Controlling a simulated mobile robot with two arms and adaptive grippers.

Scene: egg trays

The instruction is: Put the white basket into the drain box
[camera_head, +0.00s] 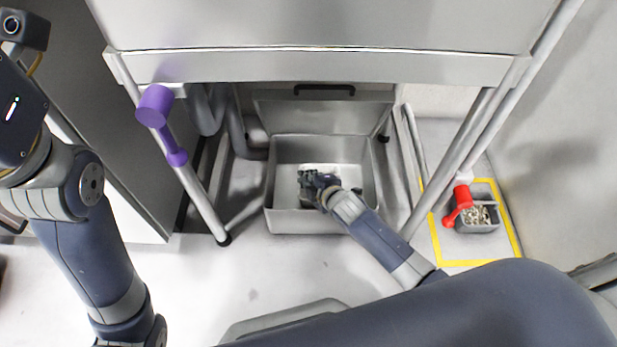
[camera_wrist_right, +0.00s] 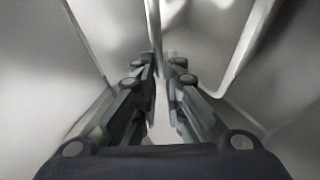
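The open metal drain box (camera_head: 283,222) sits on the floor under the steel sink, with its lid raised behind it. My right gripper (camera_head: 308,180) is down inside the box, over a bright patch on its inside. In the right wrist view, the fingers (camera_wrist_right: 158,68) converge, with a narrow gap at the tips and a thin pale upright edge (camera_wrist_right: 152,22) just beyond. I cannot tell whether the fingers grip that edge or whether it belongs to the white basket. No white basket can be clearly made out. My left arm is at the left; its gripper is out of view.
The sink's front (camera_head: 320,68) and its legs (camera_head: 190,195) frame the space around the box. A purple handled tool (camera_head: 165,125) is at the left leg. At the right, a grey container (camera_head: 478,227) with small debris and a red tool (camera_head: 458,202) is inside a yellow floor outline (camera_head: 470,263).

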